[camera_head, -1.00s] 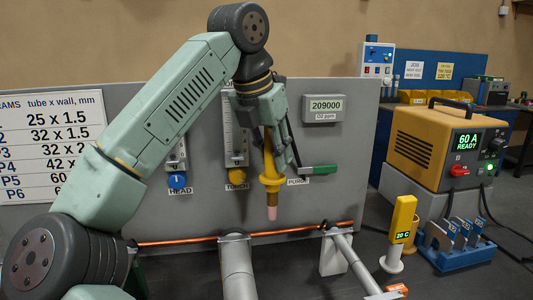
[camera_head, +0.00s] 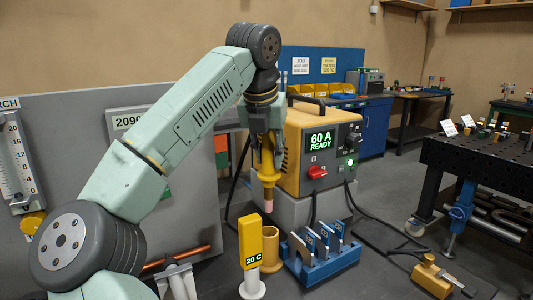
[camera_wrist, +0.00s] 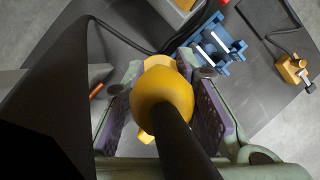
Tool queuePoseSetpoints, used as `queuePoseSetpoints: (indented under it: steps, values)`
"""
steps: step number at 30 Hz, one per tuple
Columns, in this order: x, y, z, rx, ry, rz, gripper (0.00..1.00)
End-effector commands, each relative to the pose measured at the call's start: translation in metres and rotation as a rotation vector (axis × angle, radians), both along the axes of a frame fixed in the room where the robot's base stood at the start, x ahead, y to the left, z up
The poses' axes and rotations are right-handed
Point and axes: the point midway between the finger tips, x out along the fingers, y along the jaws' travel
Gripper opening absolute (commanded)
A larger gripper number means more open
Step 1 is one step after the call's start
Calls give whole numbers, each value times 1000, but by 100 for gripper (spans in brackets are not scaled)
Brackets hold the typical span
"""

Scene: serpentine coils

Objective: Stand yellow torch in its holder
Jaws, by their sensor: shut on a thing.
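The yellow torch (camera_head: 268,178) hangs upright with its pinkish tip down, in the middle of the head view. My gripper (camera_head: 266,150) is shut on its upper body; in the wrist view the torch's round yellow body (camera_wrist: 160,95) sits between the finger pads. An upright, open yellow cup (camera_head: 271,252), which looks like the holder, stands on the bench below the torch. The torch tip shows above the cup in the picture and apart from it; the depth between them is hard to judge.
A yellow 20 C gauge (camera_head: 250,240) on a white stand is left of the cup. A blue rack (camera_head: 322,262) with grey pieces is right of it. The orange 60 A welder (camera_head: 318,150) stands behind. Cables and a yellow clamp (camera_head: 436,276) lie to the right.

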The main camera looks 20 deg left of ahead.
Motion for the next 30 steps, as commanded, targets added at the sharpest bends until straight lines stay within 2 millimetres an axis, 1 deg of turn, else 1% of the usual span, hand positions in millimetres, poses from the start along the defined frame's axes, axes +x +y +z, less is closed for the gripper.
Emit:
queuePoseSetpoints:
  steps: [5,12,16,21,30]
  values:
    - [1,1,-10,0,1,3,0]
    - [1,0,-31,-1,0,3,0]
    - [1,0,-40,-1,0,2,0]
    - [1,0,-44,1,-1,3,0]
    - [1,0,-45,0,-1,2,0]
